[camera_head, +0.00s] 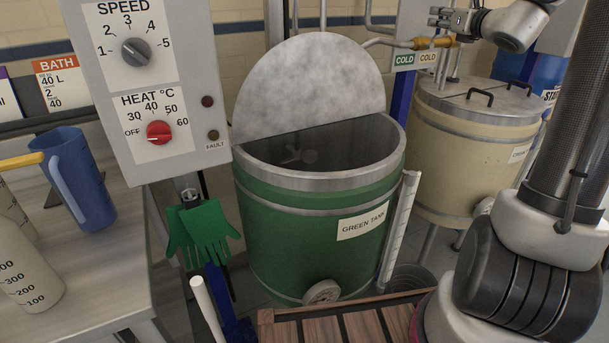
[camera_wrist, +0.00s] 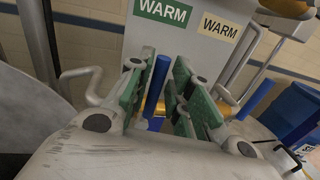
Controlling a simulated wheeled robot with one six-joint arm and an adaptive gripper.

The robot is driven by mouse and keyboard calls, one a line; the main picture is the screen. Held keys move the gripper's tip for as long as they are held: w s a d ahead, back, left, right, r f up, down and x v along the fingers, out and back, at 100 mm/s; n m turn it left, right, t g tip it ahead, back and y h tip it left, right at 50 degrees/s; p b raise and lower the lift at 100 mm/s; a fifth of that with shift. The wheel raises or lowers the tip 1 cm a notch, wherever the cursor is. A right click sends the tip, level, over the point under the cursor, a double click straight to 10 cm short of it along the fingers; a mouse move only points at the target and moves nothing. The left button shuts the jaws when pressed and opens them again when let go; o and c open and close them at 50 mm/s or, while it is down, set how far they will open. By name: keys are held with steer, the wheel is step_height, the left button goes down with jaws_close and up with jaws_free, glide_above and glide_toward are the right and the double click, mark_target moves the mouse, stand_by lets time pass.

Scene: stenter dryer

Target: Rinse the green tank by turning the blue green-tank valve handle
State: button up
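The green tank (camera_head: 300,232) stands in the middle of the head view, with its half lid (camera_head: 312,85) raised and a dark interior showing. My gripper (camera_head: 438,17) is at the upper right, close to the pipes above the COLD labels. In the wrist view my gripper (camera_wrist: 168,85) is open, with a blue valve handle (camera_wrist: 158,84) upright between its green-padded fingers, nearer the left finger. I cannot tell whether a finger touches it. This handle is below the green WARM label (camera_wrist: 166,11). A second blue handle (camera_wrist: 236,78) is outside the right finger.
A cream tank (camera_head: 465,165) with a closed, handled lid stands right of the green tank. A control panel (camera_head: 145,80), a table with a blue jug (camera_head: 82,185), and green gloves (camera_head: 202,230) are at left. Pipes surround the valves. A wooden slatted platform (camera_head: 340,324) lies in front.

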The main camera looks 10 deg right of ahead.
steer(key=shift+o, duration=0.4)
steer(key=shift+s+r, duration=0.1)
steer(key=shift+s, duration=0.25)
steer(key=s+d, duration=0.1)
steer(key=s, duration=0.6)
